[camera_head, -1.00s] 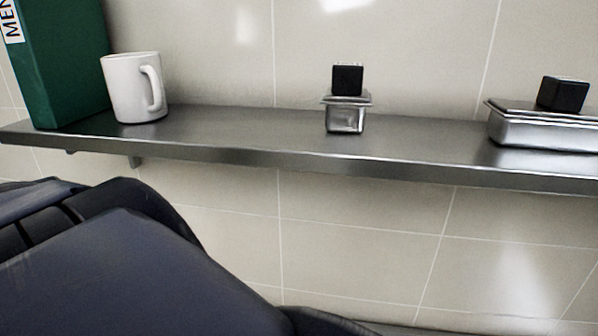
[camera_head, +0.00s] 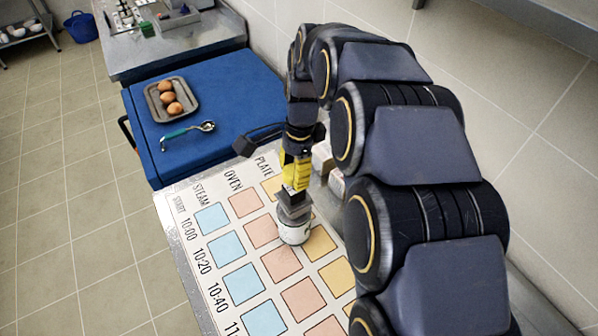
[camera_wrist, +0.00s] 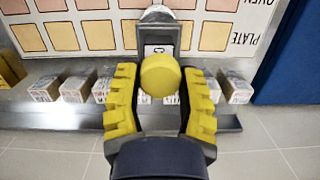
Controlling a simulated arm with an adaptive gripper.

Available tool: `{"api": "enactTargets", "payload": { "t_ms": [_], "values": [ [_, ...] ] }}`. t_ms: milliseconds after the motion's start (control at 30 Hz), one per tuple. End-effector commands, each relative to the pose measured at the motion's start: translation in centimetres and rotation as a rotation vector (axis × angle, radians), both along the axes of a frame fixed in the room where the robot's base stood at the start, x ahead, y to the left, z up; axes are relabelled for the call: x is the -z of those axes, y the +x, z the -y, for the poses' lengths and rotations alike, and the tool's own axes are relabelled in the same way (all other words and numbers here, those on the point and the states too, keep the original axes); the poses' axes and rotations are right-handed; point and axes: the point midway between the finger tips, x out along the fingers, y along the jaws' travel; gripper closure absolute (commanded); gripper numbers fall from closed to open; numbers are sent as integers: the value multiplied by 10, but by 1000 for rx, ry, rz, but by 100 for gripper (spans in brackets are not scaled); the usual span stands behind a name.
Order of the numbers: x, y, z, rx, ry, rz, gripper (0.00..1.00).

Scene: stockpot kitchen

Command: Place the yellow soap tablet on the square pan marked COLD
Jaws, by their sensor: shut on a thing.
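My gripper (camera_head: 295,172) has yellow ridged fingers and points down over the chart board. In the wrist view, a round yellow tablet (camera_wrist: 160,75) sits between the fingers (camera_wrist: 160,98), which are shut on it. Just beyond it is a grey square-edged pan (camera_wrist: 157,30) with a white label (camera_wrist: 160,49). Only a "C" shows on that label; the tablet hides the rest. In the head view, grey metal parts (camera_head: 293,200) stand directly below the fingertips, above a white round base (camera_head: 294,234). I cannot tell whether the tablet touches the pan; the fingers hide it in the head view.
The chart board (camera_head: 180,212) has blue, pink and yellow squares. Several small cartons (camera_wrist: 236,87) line its edge near my gripper; some show beside my arm (camera_head: 322,158).

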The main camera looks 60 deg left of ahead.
Motion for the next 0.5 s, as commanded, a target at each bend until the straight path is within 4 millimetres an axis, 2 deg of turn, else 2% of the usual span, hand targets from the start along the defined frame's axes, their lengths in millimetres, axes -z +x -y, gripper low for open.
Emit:
{"api": "enactTargets", "payload": {
  "t_ms": [133,500],
  "values": [
    [21,-1,0,-1,-1,-2,91],
    [25,0,1,0,0,-1,91]
  ]
}}
